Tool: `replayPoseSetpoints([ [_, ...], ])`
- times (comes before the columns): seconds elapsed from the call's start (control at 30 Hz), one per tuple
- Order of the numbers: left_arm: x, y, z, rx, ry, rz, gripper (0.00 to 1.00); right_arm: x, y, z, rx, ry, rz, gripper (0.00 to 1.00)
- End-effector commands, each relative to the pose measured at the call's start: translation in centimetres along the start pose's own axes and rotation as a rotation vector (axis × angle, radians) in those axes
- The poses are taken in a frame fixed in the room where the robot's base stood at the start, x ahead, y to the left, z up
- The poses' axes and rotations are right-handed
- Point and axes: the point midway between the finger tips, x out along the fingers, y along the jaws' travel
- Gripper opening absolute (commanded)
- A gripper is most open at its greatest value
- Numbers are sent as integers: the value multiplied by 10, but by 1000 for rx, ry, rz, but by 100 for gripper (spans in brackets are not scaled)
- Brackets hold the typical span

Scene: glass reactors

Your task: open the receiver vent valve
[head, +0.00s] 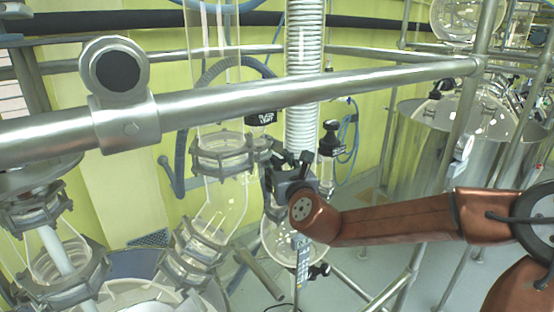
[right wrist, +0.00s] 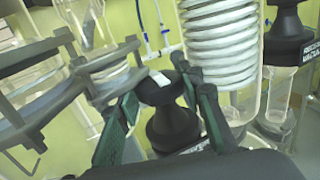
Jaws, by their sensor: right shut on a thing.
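My right gripper (head: 287,172) reaches in from the right in the head view. In the right wrist view its green-padded fingers (right wrist: 165,98) stand on either side of a black valve knob (right wrist: 162,90) and are shut on it. The knob has a white mark on top and a flared black body below. A label under it is mostly hidden by a finger, so I cannot read it. In the head view the gripper and wrist hide this knob. My left gripper is not in view.
Another black valve (head: 330,135) stands just right of the gripper, beside the white coiled column (head: 303,75). A steel rail (head: 390,77) crosses in front. Clamped glass pipework (head: 222,150) stands close on the left. A round glass flask (head: 292,245) hangs below.

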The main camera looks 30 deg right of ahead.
Motion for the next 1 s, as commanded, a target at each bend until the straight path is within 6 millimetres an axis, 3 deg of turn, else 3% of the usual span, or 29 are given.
replayPoseSetpoints([
  [0.13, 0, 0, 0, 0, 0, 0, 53, 0, 0, 0, 1, 1, 0, 14],
  [0.57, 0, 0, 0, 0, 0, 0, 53, 0, -1, 1, 10, -1, 221, 14],
  [0.87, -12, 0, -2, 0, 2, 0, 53, 0, -1, 3, 9, -3, 418, 14],
  [1.0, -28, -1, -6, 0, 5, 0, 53, 0, -2, 6, 9, -3, 487, 14],
])
